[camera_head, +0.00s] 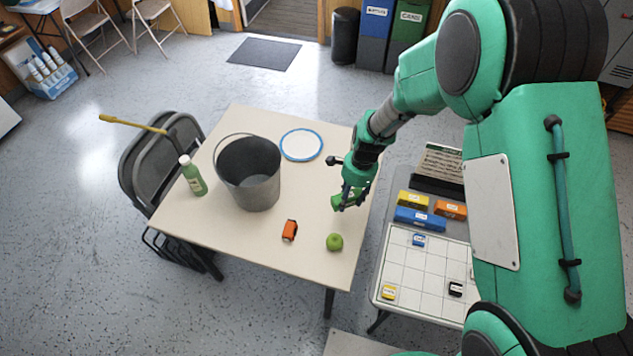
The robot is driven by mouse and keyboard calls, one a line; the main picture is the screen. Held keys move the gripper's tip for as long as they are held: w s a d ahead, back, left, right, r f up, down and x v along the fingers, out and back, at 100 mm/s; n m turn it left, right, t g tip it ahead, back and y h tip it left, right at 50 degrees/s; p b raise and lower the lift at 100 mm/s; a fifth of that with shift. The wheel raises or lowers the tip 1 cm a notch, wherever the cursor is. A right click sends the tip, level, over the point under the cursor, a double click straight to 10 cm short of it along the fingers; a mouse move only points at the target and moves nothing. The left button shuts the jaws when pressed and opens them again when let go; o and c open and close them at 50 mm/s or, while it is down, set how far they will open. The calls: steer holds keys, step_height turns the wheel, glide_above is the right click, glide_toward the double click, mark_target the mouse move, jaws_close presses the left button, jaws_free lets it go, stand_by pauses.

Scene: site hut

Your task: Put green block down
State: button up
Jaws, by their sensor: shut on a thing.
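My gripper (344,206) hangs over the right edge area of the cream table (270,265), pointing down. It is shut on a small bright green block (337,201), partly hidden by the fingers. The block appears to be above the table top; the exact gap cannot be told. A green apple (334,242) sits on the table just below the gripper in the picture.
The table also holds a metal bucket (250,180), a green bottle (193,178), a blue-rimmed plate (301,145) and an orange item (289,230). A side table with a white grid board (425,270) and coloured blocks (419,219) stands at right. The table's front left is clear.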

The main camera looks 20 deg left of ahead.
steer(key=shift+n, duration=0.5)
steer(key=shift+s+a+f, duration=0.25)
steer(key=shift+a+f, duration=0.6)
steer(key=shift+a, duration=0.2)
steer(key=shift+s+a+f, duration=0.2)
steer(key=shift+a+f, duration=0.65)
steer(key=shift+a, duration=0.15)
steer(key=shift+s+a+f, duration=0.25)
steer(key=shift+a+f, duration=0.6)
steer(key=shift+a, duration=0.2)
steer(key=w+a, duration=0.2)
steer(key=w, duration=0.2)
steer(key=w+a+f+b, duration=0.1)
steer(key=w+a, duration=0.2)
steer(key=w, duration=0.2)
steer(key=w+a, duration=0.3)
steer(key=w, duration=0.1)
steer(key=shift+w+a+f+b, duration=0.25)
steer(key=shift+w+b, duration=0.05)
steer(key=shift+b, duration=0.05)
steer(key=shift+f+b, duration=0.4)
steer(key=shift+f, duration=1.35)
steer(key=shift+f, duration=0.1)
